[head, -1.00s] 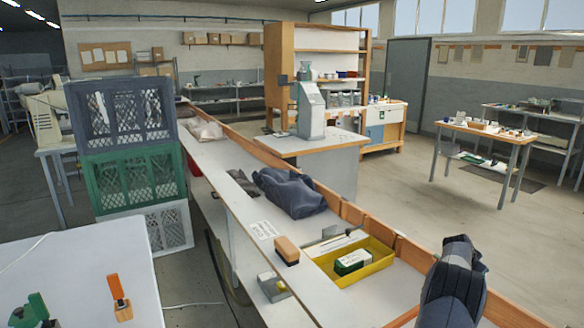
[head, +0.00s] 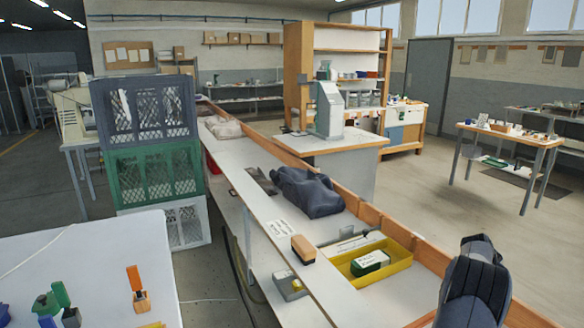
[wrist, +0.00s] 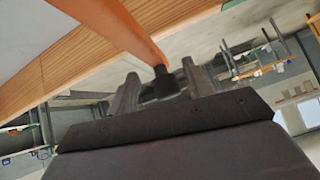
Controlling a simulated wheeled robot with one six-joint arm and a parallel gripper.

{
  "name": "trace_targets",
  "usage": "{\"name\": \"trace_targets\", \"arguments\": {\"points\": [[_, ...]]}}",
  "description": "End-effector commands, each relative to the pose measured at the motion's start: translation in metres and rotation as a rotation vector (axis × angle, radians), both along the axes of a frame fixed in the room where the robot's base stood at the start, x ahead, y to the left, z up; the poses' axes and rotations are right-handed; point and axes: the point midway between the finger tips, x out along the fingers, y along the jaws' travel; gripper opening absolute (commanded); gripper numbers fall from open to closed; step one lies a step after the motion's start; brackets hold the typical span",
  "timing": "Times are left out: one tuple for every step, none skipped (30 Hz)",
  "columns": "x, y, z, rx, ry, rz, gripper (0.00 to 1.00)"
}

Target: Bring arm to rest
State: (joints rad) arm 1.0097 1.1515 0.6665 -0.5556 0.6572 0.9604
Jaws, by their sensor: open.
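My gripper (wrist: 161,76) shows in the wrist view, its two grey fingers apart. A small dark piece shows between the fingers in the picture; I cannot tell what it is or whether it touches them. The wooden rail (wrist: 72,90) of the bench fills the upper left of that view, with an orange strip running down toward the fingers. In the head view my arm (head: 474,284) stands at the lower right, beside the bench's right rail (head: 431,257). My fingers cannot be made out there.
The long bench (head: 325,290) carries a yellow tray (head: 397,263), a wood-topped brush (head: 303,249) and a dark cloth bundle (head: 306,192). Stacked crates (head: 155,175) stand left. A press (head: 329,108) stands behind. The floor on the right (head: 430,180) is open.

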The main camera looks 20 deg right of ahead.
Motion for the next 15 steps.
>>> {"name": "trace_targets", "arguments": {"points": [[0.0, 0.005, 0.004, -0.001, 0.0, 0.001, 0.48], [0.0, 0.008, 0.007, -0.001, 0.0, 0.001, 0.48], [-0.001, 0.012, 0.01, 0.0, 0.0, 0.001, 0.48], [-0.001, 0.015, 0.013, 0.0, 0.0, 0.001, 0.48], [-0.001, 0.018, 0.016, 0.0, 0.0, 0.001, 0.48], [-0.001, 0.022, 0.019, 0.0, 0.0, 0.001, 0.48], [-0.002, 0.025, 0.022, 0.0, 0.001, 0.001, 0.48], [-0.002, 0.028, 0.025, 0.001, 0.001, 0.001, 0.48], [-0.003, 0.032, 0.028, 0.001, 0.001, 0.001, 0.48], [-0.003, 0.035, 0.031, 0.001, 0.001, 0.001, 0.48], [-0.003, 0.038, 0.034, 0.002, 0.001, 0.0, 0.48], [-0.004, 0.042, 0.038, 0.002, 0.001, 0.0, 0.48], [-0.004, 0.045, 0.041, 0.002, 0.001, 0.0, 0.48], [-0.005, 0.048, 0.044, 0.002, 0.001, 0.0, 0.48], [-0.005, 0.052, 0.048, 0.002, 0.001, 0.0, 0.48]]}}
